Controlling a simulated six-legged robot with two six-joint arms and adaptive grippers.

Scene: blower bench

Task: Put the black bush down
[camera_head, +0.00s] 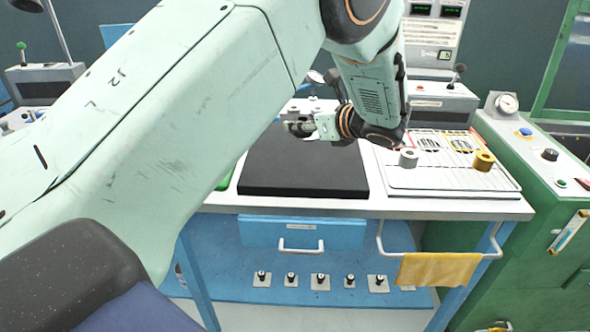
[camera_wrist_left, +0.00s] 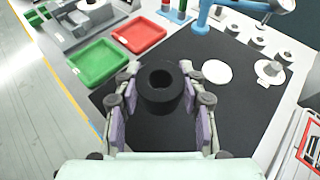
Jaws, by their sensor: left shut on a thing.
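The black bush (camera_wrist_left: 161,101), a short thick ring with its round bore facing up, sits between the fingers of my left gripper (camera_wrist_left: 160,92) in the left wrist view. The finger pads close on it from both sides. In the head view my left gripper (camera_head: 299,128) is over the back part of the black mat (camera_head: 303,172), and I cannot make out the bush clearly there. The wrist view shows the dark mat under the bush; I cannot tell how large the gap is. My right gripper is not in view.
A white disc (camera_wrist_left: 217,71) lies on the mat. In the head view a grey bush (camera_head: 408,159) and a brass bush (camera_head: 484,161) stand on the white tray (camera_head: 450,182). Much of the mat is clear.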

